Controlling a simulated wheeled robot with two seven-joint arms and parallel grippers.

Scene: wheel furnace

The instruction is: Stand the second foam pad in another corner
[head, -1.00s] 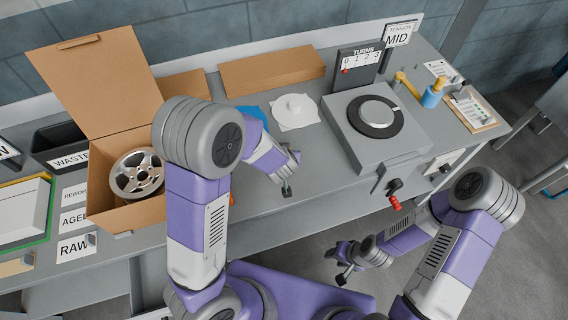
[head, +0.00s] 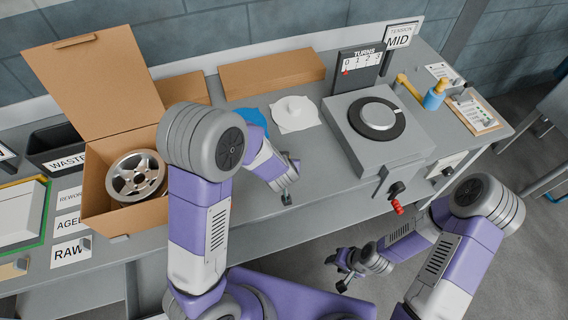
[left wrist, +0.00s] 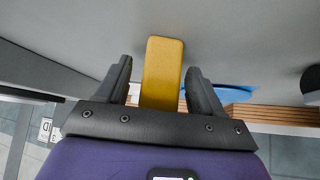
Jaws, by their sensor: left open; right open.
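A yellow block, which looks like a foam pad (left wrist: 163,70), stands out between the two fingers of my left gripper (left wrist: 159,84) in the left wrist view. The fingers are open, with a gap on each side of the block. In the head view my left gripper (head: 287,197) is low over the front of the bench, and the block cannot be made out there. The open cardboard box (head: 93,200) at left holds a silver wheel (head: 136,176). No pad can be made out in its corners. My right gripper (head: 345,275) is open and empty, in front of the bench.
A grey turntable machine (head: 352,140) with a red-tipped handle (head: 396,207) stands at right. A long cardboard piece (head: 272,72) lies at the back, behind a white sheet (head: 294,115) and a blue one (head: 262,118). A waste bin (head: 58,142) is left of the box.

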